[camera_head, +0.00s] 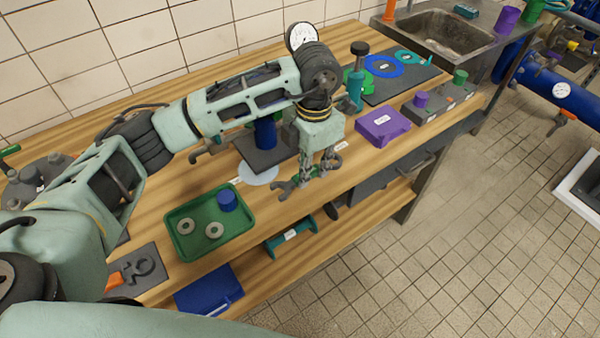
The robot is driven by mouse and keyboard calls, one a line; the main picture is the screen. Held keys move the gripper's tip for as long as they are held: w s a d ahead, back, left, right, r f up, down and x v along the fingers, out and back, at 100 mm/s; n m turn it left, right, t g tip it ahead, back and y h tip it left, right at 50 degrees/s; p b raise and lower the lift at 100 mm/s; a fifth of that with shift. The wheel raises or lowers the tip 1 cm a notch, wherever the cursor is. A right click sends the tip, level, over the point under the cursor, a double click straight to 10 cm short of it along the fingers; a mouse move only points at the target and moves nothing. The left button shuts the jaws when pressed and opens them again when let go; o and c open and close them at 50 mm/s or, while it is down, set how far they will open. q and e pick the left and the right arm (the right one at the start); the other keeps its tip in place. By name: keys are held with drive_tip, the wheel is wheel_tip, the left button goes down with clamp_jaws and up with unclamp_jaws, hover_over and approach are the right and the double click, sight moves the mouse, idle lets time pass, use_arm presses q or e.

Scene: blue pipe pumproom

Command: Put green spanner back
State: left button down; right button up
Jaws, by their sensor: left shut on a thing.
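The green spanner (288,187) is in the jaws of my left gripper (316,172), near the front edge of the wooden bench (150,205). The gripper points down and is shut on it. One end of the spanner sticks out to the left and the other to the right of the fingers. I cannot tell whether the spanner touches the bench top. My right gripper is not in view.
A green tray (180,245) with grey rings and a blue cap stands left of the spanner. A dark mat with an orange-handled tool (117,280) lies further left. A purple box (383,126) stands to the right. A white disc (258,173) lies behind the spanner.

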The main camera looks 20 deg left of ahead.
use_arm(q)
drive_tip(key=shift+w+a+f, duration=0.25)
drive_tip(key=shift+a+f, duration=0.5)
drive_tip(key=shift+a, duration=0.3)
wheel_tip(320, 180, down, 3)
drive_tip(key=shift+p, duration=0.85)
drive_tip(key=shift+f, duration=0.45)
drive_tip(key=shift+f, duration=0.2)
drive_tip(key=c, duration=1.6)
unclamp_jaws()
drive_tip(key=shift+r, duration=0.1)
